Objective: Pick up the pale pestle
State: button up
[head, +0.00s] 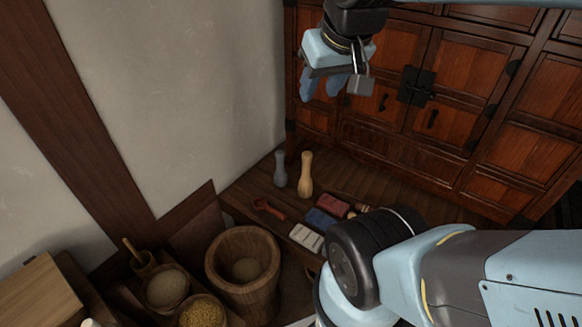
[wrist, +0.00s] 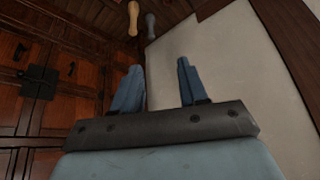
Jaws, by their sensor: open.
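The pale pestle (head: 305,175) is a tan wooden piece with a waisted shape, standing upright on a dark wooden bench. Beside it on the left stands a grey pestle (head: 280,168) of similar shape. In the wrist view the pale pestle (wrist: 133,18) and the grey pestle (wrist: 151,25) show at the top, beyond the fingertips. My gripper (head: 322,88) is open and empty, high above and away from both pestles, in front of the cabinet. Its two blue fingers are spread apart in the wrist view (wrist: 160,68).
A wooden cabinet (head: 383,135) with dark metal fittings stands behind the bench. A red tool (head: 268,209) and several coloured blocks (head: 320,219) lie in front of the pestles. A large wooden mortar (head: 243,291) and grain bowls (head: 167,288) stand nearer. A pale wall rises at left.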

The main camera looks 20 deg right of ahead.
jog(key=shift+w+d, duration=0.2)
jog(key=shift+d, duration=0.05)
jog(key=o, duration=0.4)
jog(key=shift+w+d, duration=0.1)
jog(key=shift+w, duration=0.35)
jog(key=shift+c, duration=0.2)
jog(key=o, duration=0.3)
jog(key=w+d+f+g, duration=0.1)
jog(key=w+d+f, duration=0.1)
jog(key=w, duration=0.9)
jog(key=shift+w, duration=0.35)
jog(key=g, duration=0.5)
send_over(307, 160)
jog(key=w, duration=0.2)
notch_tip(307, 160, down, 37)
jog(key=shift+d+f, duration=0.15)
jog(key=shift+f, duration=2.3)
jog(key=shift+d+f, duration=0.2)
jog(key=shift+f, duration=2.3)
jog(key=shift+d+f, duration=0.15)
jog(key=shift+f, duration=2.3)
